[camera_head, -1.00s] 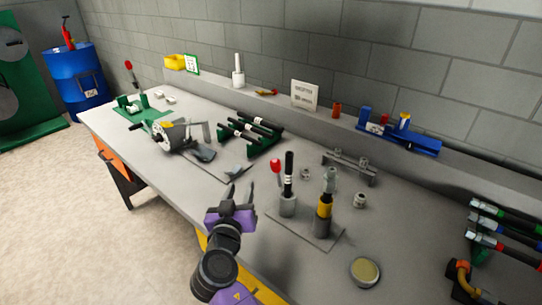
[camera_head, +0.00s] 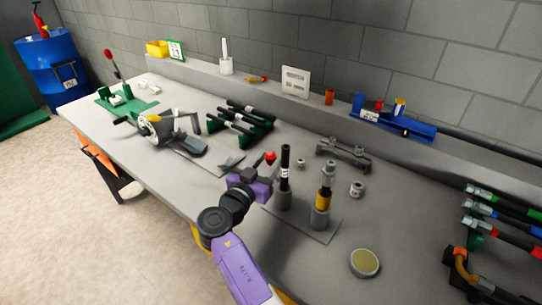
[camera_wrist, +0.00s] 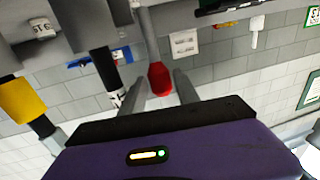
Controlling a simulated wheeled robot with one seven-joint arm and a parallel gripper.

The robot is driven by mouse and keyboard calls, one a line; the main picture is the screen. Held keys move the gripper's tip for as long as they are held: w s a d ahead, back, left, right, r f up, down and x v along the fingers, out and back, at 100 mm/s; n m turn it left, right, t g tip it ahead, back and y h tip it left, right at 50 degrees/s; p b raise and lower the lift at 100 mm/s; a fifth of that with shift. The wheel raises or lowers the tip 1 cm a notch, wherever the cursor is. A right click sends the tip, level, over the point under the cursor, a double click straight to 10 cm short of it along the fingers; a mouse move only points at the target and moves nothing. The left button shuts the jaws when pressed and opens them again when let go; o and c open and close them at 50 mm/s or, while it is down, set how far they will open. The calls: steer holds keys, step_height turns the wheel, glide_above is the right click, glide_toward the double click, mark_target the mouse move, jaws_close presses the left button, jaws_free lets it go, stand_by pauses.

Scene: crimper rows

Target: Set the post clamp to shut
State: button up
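The post clamp (camera_head: 284,200) is a grey post holding an upright black rod with white marks, on a flat grey plate. Its lever ends in a red knob (camera_head: 270,157), which stands to the left of the rod. In the wrist view the red knob (camera_wrist: 160,78) hangs on a grey lever (camera_wrist: 149,35) between my two fingers. My gripper (camera_head: 262,168) is left of the post, with its fingers apart, one on each side of the knob. Whether either finger touches the knob, I cannot tell. The lever's pivot is hidden in the head view.
A second post with a yellow-banded fitting (camera_head: 323,198) stands close on the right of the plate. A round tin (camera_head: 364,263) lies in front of it. A green hose rack (camera_head: 240,124) and a hand-cranked machine (camera_head: 165,130) are to the left.

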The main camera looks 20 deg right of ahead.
steer(key=shift+x, duration=0.9)
jaws_close()
stand_by(0.8)
